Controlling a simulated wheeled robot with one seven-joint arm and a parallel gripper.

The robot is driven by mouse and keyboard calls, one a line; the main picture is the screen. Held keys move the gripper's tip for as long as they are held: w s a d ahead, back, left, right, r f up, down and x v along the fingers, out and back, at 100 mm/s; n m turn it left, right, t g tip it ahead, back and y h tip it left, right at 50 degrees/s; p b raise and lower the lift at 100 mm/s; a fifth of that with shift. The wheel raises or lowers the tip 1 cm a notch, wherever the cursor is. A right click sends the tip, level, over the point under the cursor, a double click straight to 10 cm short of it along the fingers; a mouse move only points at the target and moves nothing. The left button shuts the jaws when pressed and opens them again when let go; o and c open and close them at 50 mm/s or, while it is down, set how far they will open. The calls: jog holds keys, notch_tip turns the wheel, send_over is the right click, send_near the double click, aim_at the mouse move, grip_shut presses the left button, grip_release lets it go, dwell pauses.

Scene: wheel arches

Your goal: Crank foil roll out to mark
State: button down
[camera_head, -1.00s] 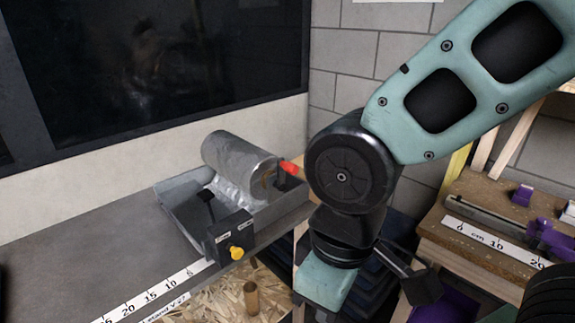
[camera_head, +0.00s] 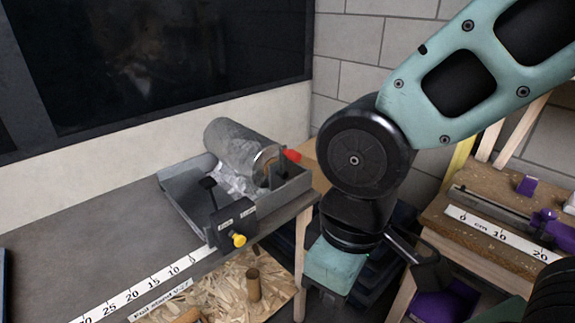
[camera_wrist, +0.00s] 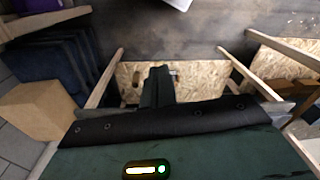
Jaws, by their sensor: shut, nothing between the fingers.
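The foil roll (camera_head: 240,147), a silvery cylinder, lies in a grey tray-like stand (camera_head: 182,192) at the back right end of the table. A loose, crumpled stretch of foil (camera_head: 232,181) hangs below it inside the stand. The crank with its red handle (camera_head: 292,155) is at the roll's right end. A white scale (camera_head: 150,285) with numbers runs along the table's front edge. My gripper (camera_wrist: 160,72) shows in the wrist view as a black closed shape, shut and empty, above the floor and away from the crank.
A black box with a yellow knob (camera_head: 238,239) sits at the stand's front. A wooden board (camera_head: 215,290) with a short brown tube (camera_head: 253,285) lies below the table. A second bench (camera_head: 470,200) with purple parts stands right. Dark stacked bins (camera_wrist: 55,60) stand between.

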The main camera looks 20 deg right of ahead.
jog(key=c, duration=1.6)
grip_release()
jog(key=shift+w, duration=0.15)
jog(key=o, duration=0.4)
jog(key=w+f+t+p, duration=0.1)
jog(key=w, duration=0.3)
jog(key=w+f+t+y+p, duration=0.1)
jog(key=w, duration=0.2)
jog(key=w+d+f+p, duration=0.1)
jog(key=w, duration=0.3)
jog(key=shift+w+f+t+y, duration=0.2)
jog(key=shift+w+t+y, duration=0.1)
jog(key=shift+t, duration=0.1)
jog(key=shift+o, duration=0.2)
jog(key=w+d+f+t+y+p, duration=0.3)
jog(key=w+t, duration=0.1)
jog(key=w, duration=0.6)
jog(key=d+r+m+t+y+p, duration=0.3)
jog(key=d+r+m+t+p, duration=0.1)
jog(key=d+t, duration=0.6)
jog(key=f+b+x, duration=0.1)
jog(key=b+x, duration=0.6)
jog(key=b, duration=0.5)
jog(key=shift+w+d+f+g+b, duration=0.2)
jog(key=shift+w+g+b, duration=0.15)
jog(key=shift+w, duration=0.2)
